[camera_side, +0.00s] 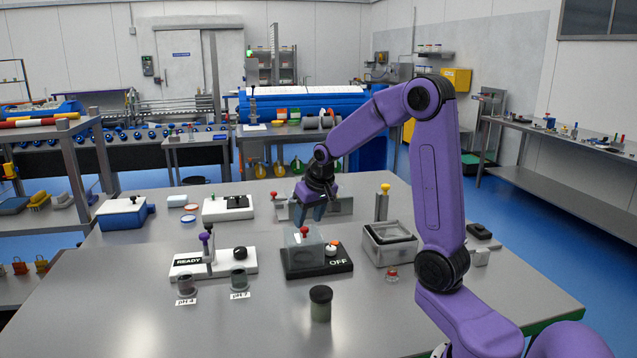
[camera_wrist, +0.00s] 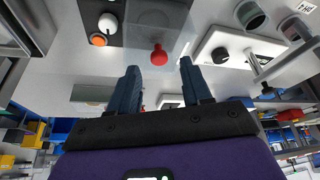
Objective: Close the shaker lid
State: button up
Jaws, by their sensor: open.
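My gripper (camera_side: 313,213) is open and empty, a little above and behind the red knob. In the wrist view the red knob (camera_wrist: 158,55) appears between and just beyond my fingertips (camera_wrist: 159,70), apart from them. The clear lid (camera_wrist: 178,22) shows only faintly there.
A white READY unit (camera_side: 234,265) with a purple-topped lever stands left of the shaker. A grey bin (camera_side: 372,251) stands to its right. The front left of the table is clear.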

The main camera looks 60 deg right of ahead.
jog(key=v, duration=1.3)
jog(key=shift+s+r, duration=0.25)
jog(key=s+a+f+n+g+y, duration=0.1)
jog(key=s+a+f+n, duration=0.25)
jog(key=a, duration=0.45)
jog(key=s+a+f+n+g+y, duration=0.1)
jog(key=s+a+f+n+y, duration=0.25)
jog(key=a, duration=0.55)
jog(key=s+a+f+n, duration=0.1)
jog(key=s+f+n, duration=0.1)
jog(key=s, duration=0.4)
jog(key=s+a+f+n+g+h, duration=0.1)
jog(key=s+a+f+n, duration=0.1)
jog(key=s+n, duration=0.2)
jog(key=s+a+f+n+h, duration=0.1)
jog(key=s+a+f+n, duration=0.1)
jog(key=s+n, duration=0.2)
jog(key=s, duration=0.3)
jog(key=shift+s+f+g, duration=0.3)
jog(key=shift+f+g, duration=0.05)
jog(key=shift+g, duration=0.05)
